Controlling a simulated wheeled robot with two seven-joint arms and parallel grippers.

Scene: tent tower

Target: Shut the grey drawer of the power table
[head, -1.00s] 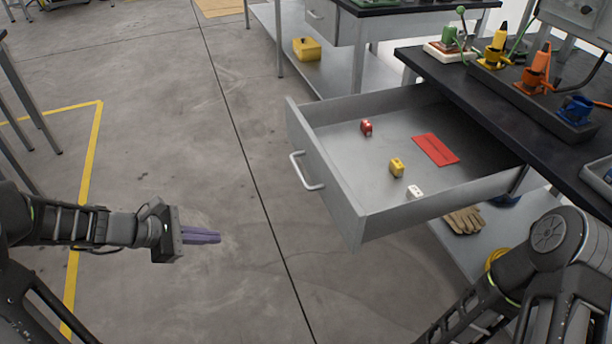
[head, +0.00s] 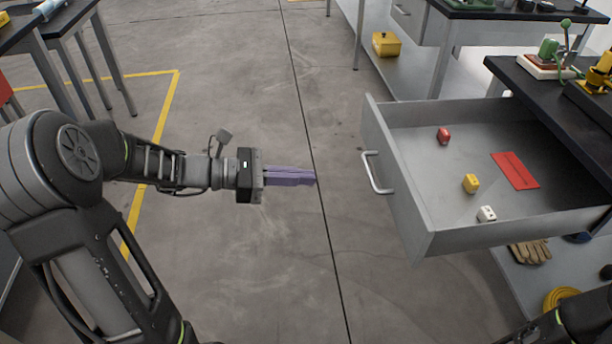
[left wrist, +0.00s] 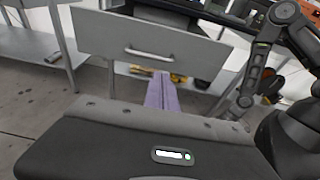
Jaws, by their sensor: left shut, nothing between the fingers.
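The grey drawer (head: 408,205) of the power table (head: 548,92) stands pulled far out, with its silver bar handle (head: 376,174) on the front. My left gripper (head: 313,177) has purple fingers, shut and empty, pointing right towards the drawer front with a gap before the handle. In the left wrist view the fingers (left wrist: 162,77) point at the drawer front (left wrist: 110,38), just below the handle (left wrist: 150,53). My right gripper is not in view.
A second table with a lower shelf holding a yellow box (head: 386,44) stands behind. Gloves (head: 530,253) and a yellow coil (head: 562,299) lie on the shelf below the drawer. The floor between my left gripper and the drawer is clear.

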